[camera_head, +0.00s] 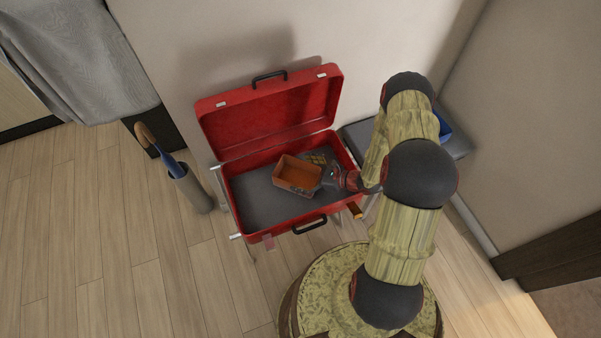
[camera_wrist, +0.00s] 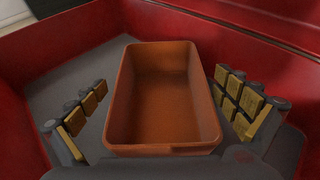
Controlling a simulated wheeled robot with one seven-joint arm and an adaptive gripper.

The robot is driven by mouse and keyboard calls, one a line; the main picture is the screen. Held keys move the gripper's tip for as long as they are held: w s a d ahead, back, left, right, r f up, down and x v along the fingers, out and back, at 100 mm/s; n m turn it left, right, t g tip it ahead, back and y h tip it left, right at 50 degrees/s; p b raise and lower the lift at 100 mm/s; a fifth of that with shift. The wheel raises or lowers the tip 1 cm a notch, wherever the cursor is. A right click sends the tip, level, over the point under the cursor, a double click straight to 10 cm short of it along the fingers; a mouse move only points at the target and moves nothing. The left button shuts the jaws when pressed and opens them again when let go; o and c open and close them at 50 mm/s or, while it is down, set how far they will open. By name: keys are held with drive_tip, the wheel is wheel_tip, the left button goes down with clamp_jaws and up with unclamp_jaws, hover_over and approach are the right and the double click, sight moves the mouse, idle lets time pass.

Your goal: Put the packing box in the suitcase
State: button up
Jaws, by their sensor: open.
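The packing box is an orange-brown open-topped box (camera_head: 297,173), seen in the head view inside the open red suitcase (camera_head: 248,238). In the wrist view the box (camera_wrist: 165,95) looks empty and sits over the suitcase's grey floor, with the red walls (camera_wrist: 270,65) around it. My gripper (camera_head: 318,168) reaches into the suitcase from the right. In the wrist view my gripper (camera_wrist: 165,115) is open, one padded finger on each side of the box, with gaps between fingers and box. Whether the box rests fully on the floor is hard to tell.
The suitcase lid (camera_head: 275,108) stands open against the wall. A grey bench (camera_head: 455,144) with a blue item (camera_head: 444,127) is to the right. A grey holder (camera_head: 190,190) with an umbrella stands left. The suitcase floor left of the box is clear.

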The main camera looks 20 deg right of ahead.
drive_tip(key=shift+s+d+r, duration=0.1)
drive_tip(key=shift+d+r, duration=0.05)
drive_tip(key=shift+r, duration=0.1)
drive_tip(key=p+v, duration=0.3)
drive_tip(key=v, duration=0.8)
drive_tip(key=a+r+n+g, duration=0.4)
drive_tip(key=r+n, duration=0.3)
drive_tip(key=r, duration=0.6)
drive_tip(key=a+r+n+g, duration=0.3)
drive_tip(key=a+r+n, duration=0.3)
drive_tip(key=r, duration=0.6)
drive_tip(key=s+r+n+t+h, duration=0.1)
drive_tip(key=s+r+n+h, duration=0.3)
drive_tip(key=s+r+n, duration=0.3)
drive_tip(key=s+a+r+n+t+h, duration=0.1)
drive_tip(key=s+r+n+h, duration=0.4)
drive_tip(key=r, duration=1.1)
drive_tip(key=s+n+t, duration=0.1)
drive_tip(key=s+n, duration=0.1)
drive_tip(key=s, duration=0.2)
drive_tip(key=shift+s, duration=0.2)
drive_tip(key=shift+a, duration=0.1)
